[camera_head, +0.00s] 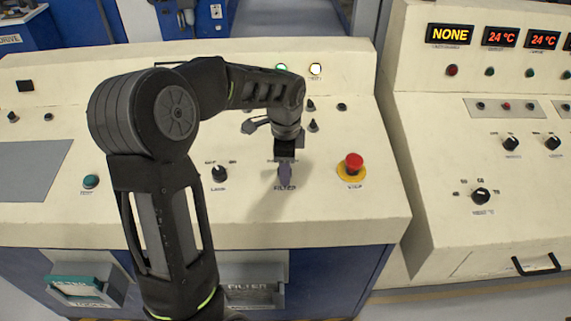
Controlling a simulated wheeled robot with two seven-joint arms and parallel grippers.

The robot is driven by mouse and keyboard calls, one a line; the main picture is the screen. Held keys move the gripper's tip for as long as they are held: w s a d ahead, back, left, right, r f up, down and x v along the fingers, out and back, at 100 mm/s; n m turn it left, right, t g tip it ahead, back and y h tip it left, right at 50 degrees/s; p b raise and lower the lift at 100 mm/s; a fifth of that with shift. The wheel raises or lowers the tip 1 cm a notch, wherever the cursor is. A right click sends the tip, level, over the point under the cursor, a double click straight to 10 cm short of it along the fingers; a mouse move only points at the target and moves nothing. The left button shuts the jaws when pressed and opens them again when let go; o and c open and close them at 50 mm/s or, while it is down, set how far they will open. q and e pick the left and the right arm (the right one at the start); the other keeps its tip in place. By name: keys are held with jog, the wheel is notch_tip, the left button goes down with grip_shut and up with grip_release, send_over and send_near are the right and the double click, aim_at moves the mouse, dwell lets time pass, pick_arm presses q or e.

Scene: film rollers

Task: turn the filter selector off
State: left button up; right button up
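The filter selector itself is hidden under my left gripper; its "FILTER" label (285,188) shows on the sloped cream panel just below the fingertips. My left gripper (285,174) points down at the spot directly above that label. The fingers look close together, but I cannot tell whether they are shut, or whether they hold the knob. The knob's setting cannot be seen. My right gripper is not in view.
A red emergency stop button (353,163) on a yellow base stands right of the gripper. A black lamp selector knob (219,173) is to its left, and a green test button (91,181) is farther left. Small switches (313,125) stand behind. A second console (480,130) is at right.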

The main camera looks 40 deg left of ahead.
pick_arm(q)
grip_shut()
dwell(0.5)
jog(key=shift+n, duration=0.5)
jog(key=n+b, duration=0.1)
jog(key=n, duration=0.3)
jog(key=shift+w+n, duration=0.1)
jog(key=shift+n, duration=0.2)
jog(key=n+b, duration=0.1)
jog(key=n, duration=0.5)
jog(key=shift+a+r+b, duration=0.1)
jog(key=shift+a+b, duration=0.05)
jog(key=shift+b, duration=0.15)
jog(key=shift+n, duration=0.3)
grip_release()
